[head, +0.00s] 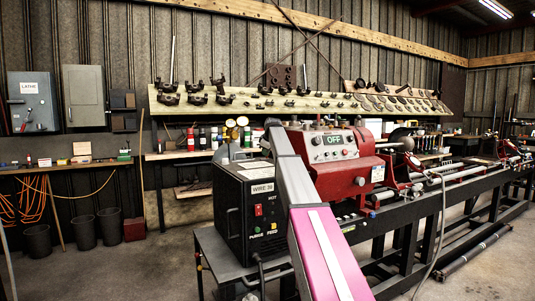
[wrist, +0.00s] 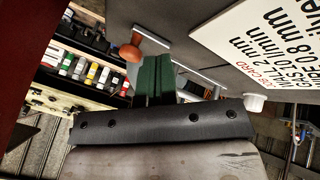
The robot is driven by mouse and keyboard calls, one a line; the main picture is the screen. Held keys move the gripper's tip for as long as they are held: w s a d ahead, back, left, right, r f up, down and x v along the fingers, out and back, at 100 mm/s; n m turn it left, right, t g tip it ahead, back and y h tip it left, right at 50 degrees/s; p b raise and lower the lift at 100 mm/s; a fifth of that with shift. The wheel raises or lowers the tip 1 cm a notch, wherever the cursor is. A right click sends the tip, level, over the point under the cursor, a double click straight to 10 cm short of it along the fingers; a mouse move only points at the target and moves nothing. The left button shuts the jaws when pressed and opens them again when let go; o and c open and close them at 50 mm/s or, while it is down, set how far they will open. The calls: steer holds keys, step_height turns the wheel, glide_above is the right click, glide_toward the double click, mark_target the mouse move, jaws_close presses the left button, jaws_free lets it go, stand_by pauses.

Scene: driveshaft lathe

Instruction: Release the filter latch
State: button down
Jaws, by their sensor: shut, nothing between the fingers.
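In the wrist view my gripper (wrist: 156,62) shows as dark green fingers, shut and empty, pointing at a dark grey panel (wrist: 190,40). An orange-red rounded knob (wrist: 122,52) sits just left of the fingertips, at the panel's edge. I cannot tell whether it touches the fingers. No part is marked as the filter latch, so I cannot tell which it is. My gripper is not visible there.
A white lettered card (wrist: 265,40) and a white round knob (wrist: 254,102) lie right of the fingers. The red lathe head (head: 335,165), marked OFF, stands right of my arm. A hose (head: 440,220) hangs before the lathe bed. Open floor (head: 120,265) lies at left.

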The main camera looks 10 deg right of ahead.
steer(key=shift+s+a+r, duration=0.1)
steer(key=shift+s+a, duration=0.15)
steer(key=shift+s, duration=0.3)
steer(key=shift+s+a, duration=0.25)
steer(key=shift+s, duration=0.25)
steer(key=v, duration=1)
steer(key=shift+w+d, duration=0.15)
steer(key=shift+w, duration=0.05)
